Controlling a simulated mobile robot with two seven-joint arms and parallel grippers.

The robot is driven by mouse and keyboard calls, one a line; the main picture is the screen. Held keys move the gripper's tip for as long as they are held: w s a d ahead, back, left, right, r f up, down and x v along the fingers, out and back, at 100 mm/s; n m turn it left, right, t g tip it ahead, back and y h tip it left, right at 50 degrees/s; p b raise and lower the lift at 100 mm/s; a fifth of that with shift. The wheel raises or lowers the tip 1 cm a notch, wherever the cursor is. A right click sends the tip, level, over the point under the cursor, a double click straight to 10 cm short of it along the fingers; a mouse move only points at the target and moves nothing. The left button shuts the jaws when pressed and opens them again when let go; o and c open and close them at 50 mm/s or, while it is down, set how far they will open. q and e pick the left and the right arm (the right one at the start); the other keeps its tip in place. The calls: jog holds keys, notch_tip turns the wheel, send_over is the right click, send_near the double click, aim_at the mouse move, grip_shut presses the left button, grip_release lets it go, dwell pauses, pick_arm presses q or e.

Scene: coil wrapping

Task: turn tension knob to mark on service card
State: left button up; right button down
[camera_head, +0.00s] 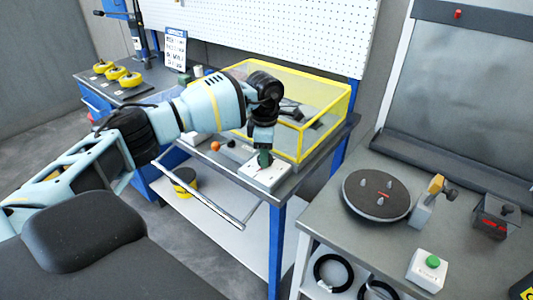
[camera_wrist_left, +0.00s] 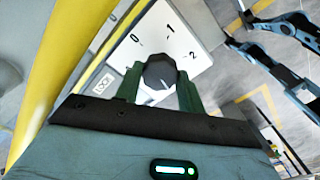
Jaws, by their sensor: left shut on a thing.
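A dark faceted tension knob (camera_wrist_left: 160,72) stands on a white dial plate (camera_wrist_left: 178,38) printed 0, 1 and 2 in the left wrist view. My left gripper (camera_wrist_left: 160,88) is shut on the knob, one green finger on each side. In the head view, my left gripper (camera_head: 264,158) points down onto the white knob box (camera_head: 266,176) at the bench's front edge; the knob is hidden there by the fingers. I cannot make out the knob's pointer. The service card (camera_head: 175,48) stands at the back left, its mark too small to read. My right gripper is not in view.
A yellow-framed guard (camera_head: 325,128) stands close behind the knob box. An orange ball knob (camera_head: 215,146) is left of it. The right-hand bench holds a dark turntable (camera_head: 365,205) and a box with a green button (camera_head: 432,262). Yellow spools (camera_head: 130,80) sit at the left.

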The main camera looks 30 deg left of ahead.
pick_arm(q)
jog(key=m+b, duration=0.1)
jog(key=m, duration=0.4)
jog(key=shift+f+m, duration=0.15)
jog(key=shift+m, duration=0.15)
jog(key=shift+m+b, duration=0.45)
jog(key=shift+m, duration=1.45)
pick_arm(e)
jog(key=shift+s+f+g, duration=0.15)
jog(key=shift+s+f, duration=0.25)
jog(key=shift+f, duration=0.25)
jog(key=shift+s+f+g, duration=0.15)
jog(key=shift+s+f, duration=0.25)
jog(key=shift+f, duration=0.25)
pick_arm(q)
jog(key=o, duration=1)
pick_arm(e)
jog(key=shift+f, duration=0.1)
pick_arm(q)
notch_tip(320, 180, up, 7)
jog(key=shift+r, duration=0.55)
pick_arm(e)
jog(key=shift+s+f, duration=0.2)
